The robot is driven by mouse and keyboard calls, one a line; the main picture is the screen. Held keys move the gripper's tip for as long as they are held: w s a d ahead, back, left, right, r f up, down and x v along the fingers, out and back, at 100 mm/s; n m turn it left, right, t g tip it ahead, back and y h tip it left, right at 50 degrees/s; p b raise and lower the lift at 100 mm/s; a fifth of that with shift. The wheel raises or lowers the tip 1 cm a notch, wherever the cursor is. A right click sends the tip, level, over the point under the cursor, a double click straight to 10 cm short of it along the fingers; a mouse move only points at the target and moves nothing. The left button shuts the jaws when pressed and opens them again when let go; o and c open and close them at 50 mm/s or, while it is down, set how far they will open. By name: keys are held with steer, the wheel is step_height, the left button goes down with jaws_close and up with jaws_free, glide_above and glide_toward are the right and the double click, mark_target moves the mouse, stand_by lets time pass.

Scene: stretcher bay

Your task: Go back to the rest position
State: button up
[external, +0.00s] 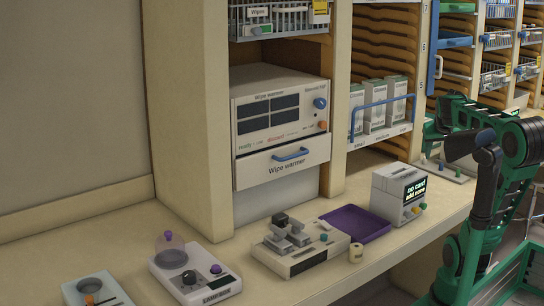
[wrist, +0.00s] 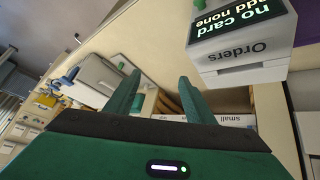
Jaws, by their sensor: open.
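My gripper (wrist: 160,78) shows in the wrist view with its two green fingers apart and nothing between them. In the external view my green and black arm is folded at the right, above the counter's right part; the fingertips cannot be made out clearly there. In the wrist view the orders device (wrist: 240,48), reading "no card add none", is upper right of the fingers, apart from them. The same device (external: 399,194) stands on the counter in the external view.
Behind stand the wipe warmer (external: 282,125) and boxes behind a blue rail (external: 383,104). Open floor shows below the counter.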

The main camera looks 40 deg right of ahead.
steer(key=s+a+f+g+y, duration=0.2)
steer(key=s+a+f, duration=0.3)
steer(key=f, duration=0.3)
steer(key=s+a+f+n+g+y, duration=0.1)
steer(key=s+a+f+g+y, duration=0.1)
steer(key=s+a+f+y, duration=0.2)
steer(key=s+a+f, duration=0.1)
steer(key=s+f, duration=0.2)
steer(key=f, duration=0.2)
steer(key=shift+s+a+f+n, duration=0.25)
steer(key=shift+a+n, duration=0.05)
steer(key=shift+a, duration=0.1)
steer(key=shift+w+f+g, duration=0.25)
steer(key=shift+w+g, duration=0.05)
steer(key=shift+w, duration=0.3)
stand_by(1.1)
steer(key=shift+c, duration=0.3)
